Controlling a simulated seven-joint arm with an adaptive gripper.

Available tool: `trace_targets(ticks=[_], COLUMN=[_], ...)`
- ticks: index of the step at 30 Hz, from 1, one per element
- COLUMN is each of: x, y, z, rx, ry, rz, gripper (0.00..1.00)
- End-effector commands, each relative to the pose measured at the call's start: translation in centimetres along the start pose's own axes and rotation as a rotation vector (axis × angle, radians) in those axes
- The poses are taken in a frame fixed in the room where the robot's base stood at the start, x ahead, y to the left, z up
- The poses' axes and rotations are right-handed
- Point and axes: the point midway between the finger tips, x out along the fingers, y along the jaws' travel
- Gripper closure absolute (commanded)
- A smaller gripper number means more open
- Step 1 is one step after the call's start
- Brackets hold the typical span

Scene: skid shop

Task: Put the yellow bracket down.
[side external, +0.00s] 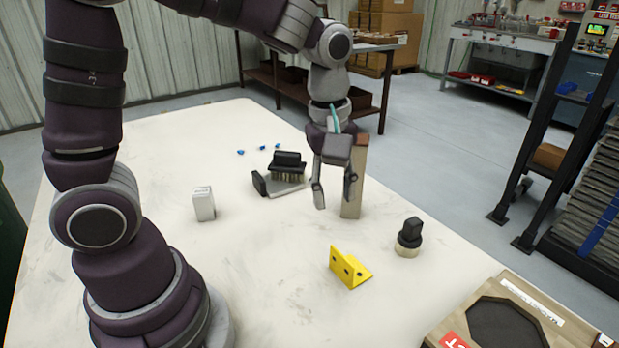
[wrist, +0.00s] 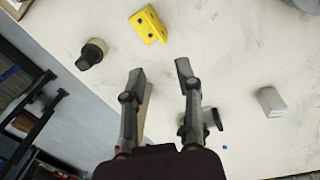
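The yellow bracket (side external: 349,268) is an L-shaped piece with dark holes. It rests on the white table in front of my gripper, apart from it. In the wrist view the bracket (wrist: 148,25) lies beyond the fingertips, near the top edge. My gripper (side external: 334,200) is above the table with its fingers spread. In the wrist view the gripper (wrist: 160,68) is open, with nothing between its fingertips.
A tall wooden block (side external: 354,180) stands right behind my gripper. A black-topped knob piece (side external: 409,238) is right of the bracket. Bare table surrounds the bracket.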

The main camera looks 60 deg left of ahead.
Motion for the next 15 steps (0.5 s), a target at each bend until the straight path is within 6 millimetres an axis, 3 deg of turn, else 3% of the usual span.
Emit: trace_targets(ticks=[3,9,15], x=[-3.5,-5.9,-6.0], y=[-2.6,-6.9,-8.2], z=[-0.3,0.1,0.3], rx=[0.391,1.017,1.244], ry=[0.068,0.246,0.328], rz=[0.116,0.23,0.246], gripper=[0.67,0.67,0.67])
